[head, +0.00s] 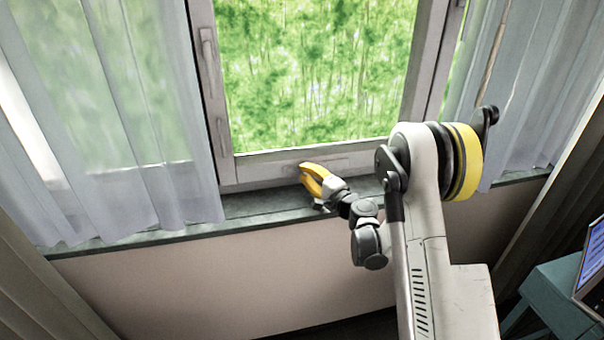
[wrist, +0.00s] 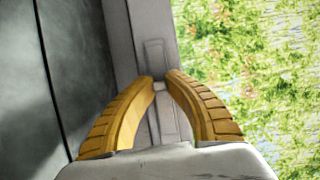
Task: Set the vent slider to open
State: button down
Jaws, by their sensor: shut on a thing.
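The vent slider's pale plate (head: 324,165) is on the bottom rail of the window frame in the head view. In the wrist view the same plate (wrist: 153,55) runs up the picture along the white frame. My gripper (head: 304,168) reaches the plate from the front, above the sill. In the wrist view the yellow fingertips of my gripper (wrist: 160,83) are closed on the small light slider knob (wrist: 159,86), one finger on each side. Most of the knob is hidden between the fingertips. I cannot tell where along the plate the knob stands.
The grey window sill (head: 250,205) runs below the frame. Sheer curtains hang at the left (head: 130,110) and right (head: 535,90). A teal stand (head: 555,300) with a screen (head: 592,265) is at the lower right. The sill near my gripper is clear.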

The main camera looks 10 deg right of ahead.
aim_at(326, 166)
jog(key=d, duration=0.7)
jog(key=shift+d, duration=0.4)
jog(key=shift+w, duration=0.1)
jog(key=c, duration=1.4)
grip_release()
jog(key=shift+d, duration=0.1)
jog(key=v, duration=1.2)
